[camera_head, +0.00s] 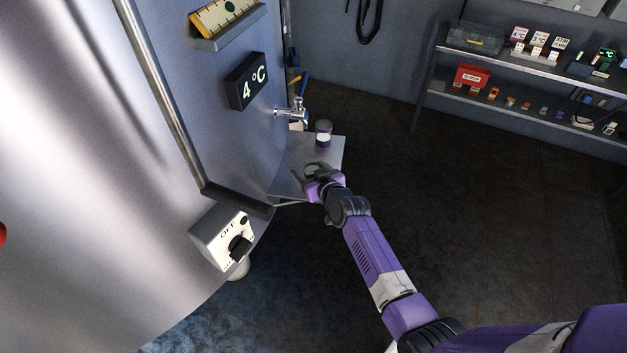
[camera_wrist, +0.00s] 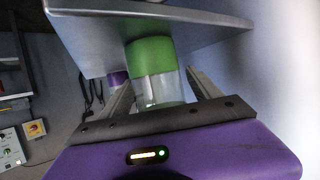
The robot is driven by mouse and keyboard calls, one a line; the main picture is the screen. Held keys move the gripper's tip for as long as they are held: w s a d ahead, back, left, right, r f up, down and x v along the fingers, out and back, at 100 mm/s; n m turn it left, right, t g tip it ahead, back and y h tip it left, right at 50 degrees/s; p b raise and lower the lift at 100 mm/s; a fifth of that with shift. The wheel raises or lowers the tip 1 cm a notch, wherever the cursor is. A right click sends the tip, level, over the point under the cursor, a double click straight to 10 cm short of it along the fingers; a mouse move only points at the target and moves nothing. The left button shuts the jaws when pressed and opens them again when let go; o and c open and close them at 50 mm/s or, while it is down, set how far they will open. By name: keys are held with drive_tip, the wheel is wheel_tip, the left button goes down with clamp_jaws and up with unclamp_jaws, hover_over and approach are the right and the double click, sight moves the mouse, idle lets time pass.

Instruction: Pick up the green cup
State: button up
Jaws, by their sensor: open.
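The green cup (camera_wrist: 152,58) shows in the wrist view, with a green band against the metal shelf (camera_wrist: 85,40) and a clear, pale part nearer my gripper. My gripper (camera_wrist: 162,80) is open, with one finger on each side of the cup in the picture. Gaps show beside the cup, and I cannot tell how deep it sits between the fingers. In the head view my gripper (camera_head: 313,169) is over the shelf (camera_head: 292,153) beside the tank. I cannot make out the green cup there; my gripper may hide it.
A purple-banded cup (camera_head: 323,133) stands farther back on the shelf. A tap (camera_head: 292,112) juts from the tank above the shelf's left side. A switch box (camera_head: 222,240) is on the tank at front left. A rack (camera_head: 520,85) stands at back right; the floor between is clear.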

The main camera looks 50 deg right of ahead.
drive_tip(key=shift+c, duration=0.2)
drive_tip(key=c, duration=1.4)
drive_tip(key=shift+r, duration=0.1)
